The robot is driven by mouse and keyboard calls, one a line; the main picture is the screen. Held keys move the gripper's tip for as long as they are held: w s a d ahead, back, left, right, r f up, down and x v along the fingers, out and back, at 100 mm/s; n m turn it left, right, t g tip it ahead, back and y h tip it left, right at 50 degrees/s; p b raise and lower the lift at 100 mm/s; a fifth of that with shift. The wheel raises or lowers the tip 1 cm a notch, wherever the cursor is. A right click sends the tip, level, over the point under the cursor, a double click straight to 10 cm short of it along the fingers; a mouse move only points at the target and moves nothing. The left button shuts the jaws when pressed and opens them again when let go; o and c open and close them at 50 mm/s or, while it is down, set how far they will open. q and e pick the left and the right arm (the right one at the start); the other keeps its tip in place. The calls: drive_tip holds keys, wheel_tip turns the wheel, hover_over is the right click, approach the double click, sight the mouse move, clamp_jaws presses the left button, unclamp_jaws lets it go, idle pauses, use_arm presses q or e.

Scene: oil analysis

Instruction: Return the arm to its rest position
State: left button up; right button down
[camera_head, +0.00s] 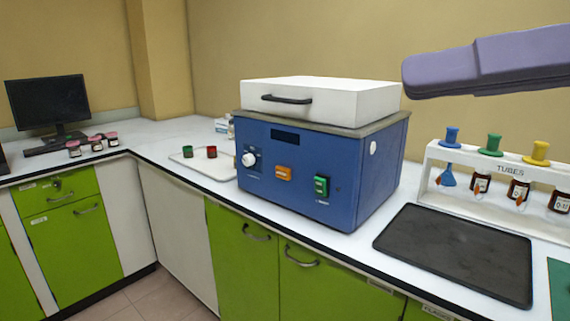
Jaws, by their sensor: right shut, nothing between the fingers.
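My right arm comes in from the right edge at the top right, and its purple-grey right gripper (424,76) points left. The gripper is shut and empty. It is in the air, above the level of the tube rack and just right of the white lid (340,98) in the picture. The lid lies closed on the blue machine (310,178), which has a white knob, an orange switch and a green switch on its front. My left gripper is out of view.
A white rack (487,160) marked TUBES holds coloured stoppers and small bottles. A black tray (455,252) lies in front of it. A white tray (213,168) with two small jars is left of the machine. A monitor (47,102) and several pink-capped jars stand far left.

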drive_tip(key=w+a+f+m+y, duration=0.1)
drive_tip(key=w+f+m+y, duration=0.3)
drive_tip(key=m, duration=0.9)
drive_tip(key=w+f+m+y, duration=0.3)
drive_tip(key=w+m+y, duration=0.25)
drive_tip(key=m, duration=0.75)
drive_tip(key=w+d+f+m+t+h, duration=0.25)
drive_tip(key=f+m+t+h, duration=0.35)
drive_tip(key=m, duration=0.4)
drive_tip(key=w+d+f+m+t+h+p, duration=0.1)
drive_tip(key=w+d+f+m+t+h, duration=0.15)
drive_tip(key=f+m, duration=0.65)
drive_tip(key=w+d+f+m+t+h, duration=0.1)
drive_tip(key=w+f+m+t+h, duration=0.45)
drive_tip(key=m, duration=0.55)
drive_tip(key=s+d+f+m+g+h, duration=0.1)
drive_tip(key=s+f+m+g+h, duration=0.25)
drive_tip(key=f+m, duration=0.65)
drive_tip(key=s+d+f+m+g+h, duration=0.1)
drive_tip(key=s+f+m+g+h, duration=0.3)
drive_tip(key=f, duration=1.1)
drive_tip(key=s+a+f+m+g, duration=0.2)
drive_tip(key=s+f+m+g, duration=0.2)
drive_tip(key=s+f, duration=1.2)
drive_tip(key=s+m, duration=0.1)
drive_tip(key=m, duration=0.1)
drive_tip(key=shift+m+y+p, duration=0.3)
drive_tip(key=shift+m+p, duration=0.1)
drive_tip(key=shift+a+r+g, duration=0.1)
drive_tip(key=shift+g, duration=0.15)
